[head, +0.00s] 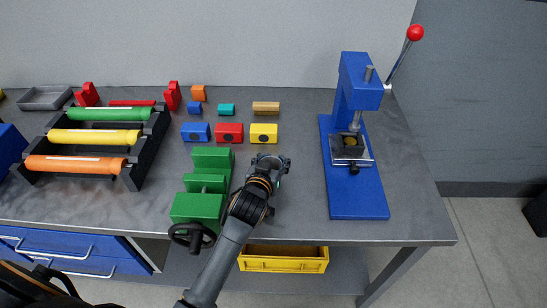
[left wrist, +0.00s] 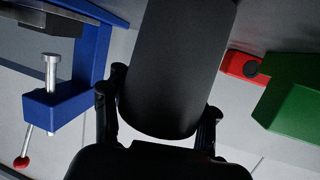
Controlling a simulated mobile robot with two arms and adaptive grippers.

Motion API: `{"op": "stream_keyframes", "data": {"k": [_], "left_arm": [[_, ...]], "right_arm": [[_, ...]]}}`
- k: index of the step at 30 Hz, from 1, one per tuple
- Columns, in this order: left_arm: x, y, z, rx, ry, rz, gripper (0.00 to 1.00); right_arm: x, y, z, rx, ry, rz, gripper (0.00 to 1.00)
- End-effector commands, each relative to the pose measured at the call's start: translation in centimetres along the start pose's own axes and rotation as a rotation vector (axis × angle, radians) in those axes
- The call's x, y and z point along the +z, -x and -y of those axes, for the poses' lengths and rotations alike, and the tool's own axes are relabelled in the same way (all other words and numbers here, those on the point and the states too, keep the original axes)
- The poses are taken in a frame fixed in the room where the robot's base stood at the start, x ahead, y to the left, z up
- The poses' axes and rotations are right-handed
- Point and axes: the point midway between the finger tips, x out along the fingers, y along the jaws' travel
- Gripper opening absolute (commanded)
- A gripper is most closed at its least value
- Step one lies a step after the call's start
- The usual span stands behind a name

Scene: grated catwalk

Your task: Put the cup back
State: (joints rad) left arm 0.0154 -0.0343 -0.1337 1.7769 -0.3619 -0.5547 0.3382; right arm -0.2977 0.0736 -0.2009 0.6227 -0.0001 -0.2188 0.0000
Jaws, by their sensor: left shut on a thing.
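My left gripper (head: 270,163) is above the grey bench, just right of the green vise (head: 197,207). In the left wrist view its fingers (left wrist: 160,120) are shut on a dark, smooth, rounded thing, which I take to be the cup (left wrist: 180,60). The cup reaches from between the fingers to the top edge of that view. In the head view the cup is hard to make out against the gripper, and I cannot tell whether it touches the bench. My right gripper is not in view.
A blue press (head: 357,100) with a red-knobbed lever stands on the right. Coloured blocks (head: 229,133) lie behind the gripper. A black rack (head: 150,142) with coloured rolls and a grey tray (head: 44,98) are on the left.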

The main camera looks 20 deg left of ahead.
Motion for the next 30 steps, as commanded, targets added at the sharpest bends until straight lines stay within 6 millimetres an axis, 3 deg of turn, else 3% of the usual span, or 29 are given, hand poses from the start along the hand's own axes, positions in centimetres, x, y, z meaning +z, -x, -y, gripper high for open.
{"op": "stream_keyframes", "data": {"k": [9,10,14,15,26,30], "left_arm": [[0.3,-0.1,0.0,0.000,0.001,0.000,0.27],[0.3,-0.1,0.0,0.000,0.001,0.000,0.52],[0.3,-0.1,0.0,0.000,0.001,0.000,0.79],[0.2,-0.1,0.0,0.000,0.001,0.000,0.81],[-0.2,0.1,0.0,0.000,0.000,-0.001,0.81],[0.2,1.8,0.0,0.000,0.002,0.001,0.81]], "right_arm": [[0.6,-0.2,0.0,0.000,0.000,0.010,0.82],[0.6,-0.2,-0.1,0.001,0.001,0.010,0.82],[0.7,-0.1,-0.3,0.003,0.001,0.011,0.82],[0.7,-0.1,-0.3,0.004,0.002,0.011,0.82],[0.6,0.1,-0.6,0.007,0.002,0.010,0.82],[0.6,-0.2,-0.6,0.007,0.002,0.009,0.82]]}}
